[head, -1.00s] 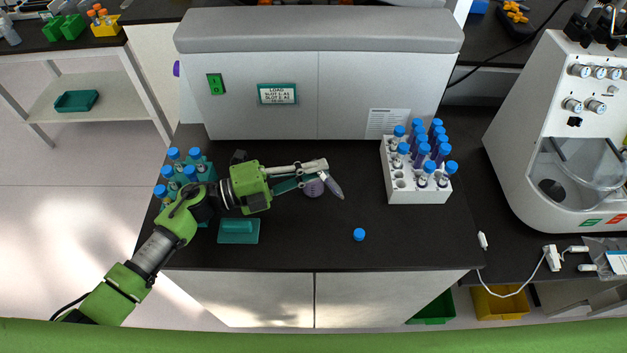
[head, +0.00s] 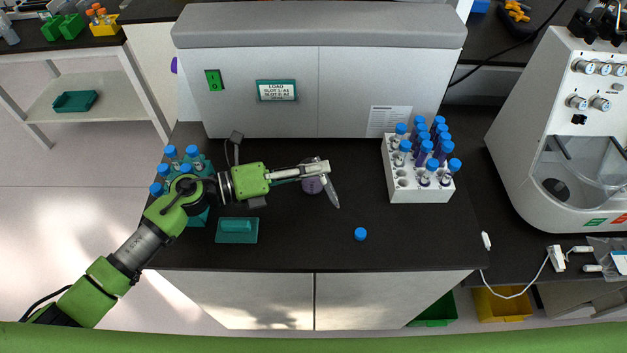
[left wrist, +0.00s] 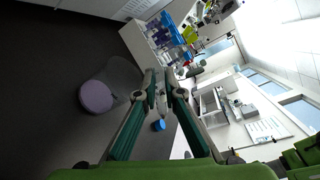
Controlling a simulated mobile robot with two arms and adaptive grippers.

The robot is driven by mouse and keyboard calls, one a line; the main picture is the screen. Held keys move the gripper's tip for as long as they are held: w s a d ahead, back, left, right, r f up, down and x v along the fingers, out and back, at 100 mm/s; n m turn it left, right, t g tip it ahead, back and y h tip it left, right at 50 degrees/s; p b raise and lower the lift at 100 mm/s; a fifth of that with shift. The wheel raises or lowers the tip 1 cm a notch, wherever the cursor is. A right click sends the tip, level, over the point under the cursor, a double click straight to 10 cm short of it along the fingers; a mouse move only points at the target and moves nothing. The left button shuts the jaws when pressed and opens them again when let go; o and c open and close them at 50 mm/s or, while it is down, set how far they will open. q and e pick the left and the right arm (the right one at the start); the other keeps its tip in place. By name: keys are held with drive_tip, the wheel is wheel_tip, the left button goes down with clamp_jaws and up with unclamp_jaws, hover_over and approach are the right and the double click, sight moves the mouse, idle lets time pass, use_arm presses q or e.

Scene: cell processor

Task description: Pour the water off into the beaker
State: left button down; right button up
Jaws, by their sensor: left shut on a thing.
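My left gripper (head: 322,167) reaches in from the left over the black bench and is shut on a clear, uncapped tube (head: 331,191). The tube is tilted, its conical end pointing down and right in the head view. The beaker (head: 311,186) is clear with a purple base and stands on the bench just below and left of the tube, partly hidden by the gripper. In the left wrist view the beaker (left wrist: 122,78) lies left of the fingers (left wrist: 164,83). I cannot tell whether water is in the tube or beaker. My right gripper is out of view.
A blue cap (head: 360,234) lies loose on the bench. A white rack (head: 425,196) with blue-capped tubes stands at right. A teal rack (head: 199,218) and teal block (head: 237,231) are at left. The grey machine (head: 320,90) closes off the back.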

use_arm(q)
drive_tip(key=shift+r, duration=0.15)
wheel_tip(320, 180, up, 6)
drive_tip(key=m+t+y+p, duration=0.1)
drive_tip(key=m+p, duration=0.4)
drive_tip(key=shift+w+a+r, duration=0.2)
drive_tip(key=shift+w+r, duration=0.05)
drive_tip(key=shift+w, duration=0.15)
drive_tip(key=m, duration=0.1)
drive_tip(key=m+t, duration=0.1)
drive_tip(key=m, duration=0.1)
drive_tip(key=w+r+m+y, duration=0.1)
drive_tip(key=shift+a+m, duration=0.25)
drive_tip(key=shift+m, duration=0.05)
